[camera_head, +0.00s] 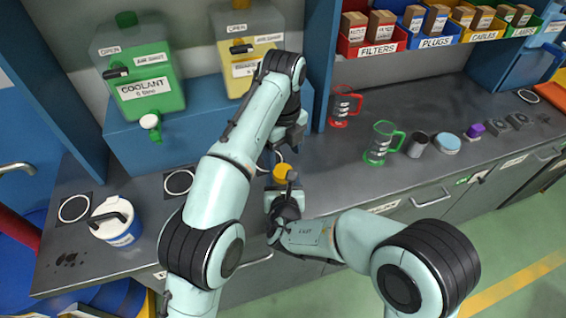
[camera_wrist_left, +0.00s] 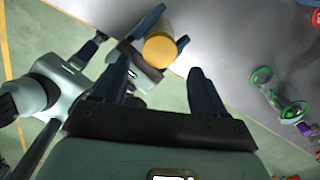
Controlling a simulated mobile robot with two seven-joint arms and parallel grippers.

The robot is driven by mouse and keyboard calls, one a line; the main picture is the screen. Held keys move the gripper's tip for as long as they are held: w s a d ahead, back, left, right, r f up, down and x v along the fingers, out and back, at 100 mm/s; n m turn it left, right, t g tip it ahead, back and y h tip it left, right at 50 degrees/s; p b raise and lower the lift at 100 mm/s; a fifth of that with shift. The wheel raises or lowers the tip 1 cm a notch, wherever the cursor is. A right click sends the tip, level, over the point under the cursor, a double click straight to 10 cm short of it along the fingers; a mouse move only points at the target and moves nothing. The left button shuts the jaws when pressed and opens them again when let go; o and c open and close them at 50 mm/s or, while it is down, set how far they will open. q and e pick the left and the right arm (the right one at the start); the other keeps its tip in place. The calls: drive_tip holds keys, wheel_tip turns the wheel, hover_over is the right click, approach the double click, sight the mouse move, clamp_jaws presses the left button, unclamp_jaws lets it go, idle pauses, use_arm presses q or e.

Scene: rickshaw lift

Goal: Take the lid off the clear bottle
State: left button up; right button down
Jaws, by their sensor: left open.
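The bottle shows mainly as its yellow lid (camera_head: 281,172) at the counter's front edge; its body is mostly hidden by my grippers. The lid also shows in the left wrist view (camera_wrist_left: 160,50), seen from above. My left gripper (camera_head: 284,150) is open and empty, just behind and above the lid in the head view. Its two dark fingers (camera_wrist_left: 160,85) stand apart in the wrist view, with the lid beyond them. My right gripper (camera_head: 281,190) is low at the bottle, its fingers on either side of it. Whether they press on it I cannot tell.
A white lidded tub (camera_head: 117,226) stands at the left. Coolant (camera_head: 144,85) and yellow (camera_head: 246,60) tanks stand on a blue shelf behind. A red jug (camera_head: 343,107), a green-rimmed jug (camera_head: 381,142) and small items stand to the right. Counter between the bottle and green jug is clear.

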sight(283, 171)
use_arm(q)
drive_tip(key=shift+f, duration=2.8)
drive_tip(key=c, duration=1.1)
drive_tip(key=n, duration=0.3)
drive_tip(key=shift+n, duration=0.3)
drive_tip(key=o, duration=1.2)
drive_tip(key=shift+c, duration=0.2)
drive_tip(key=shift+r, duration=0.15)
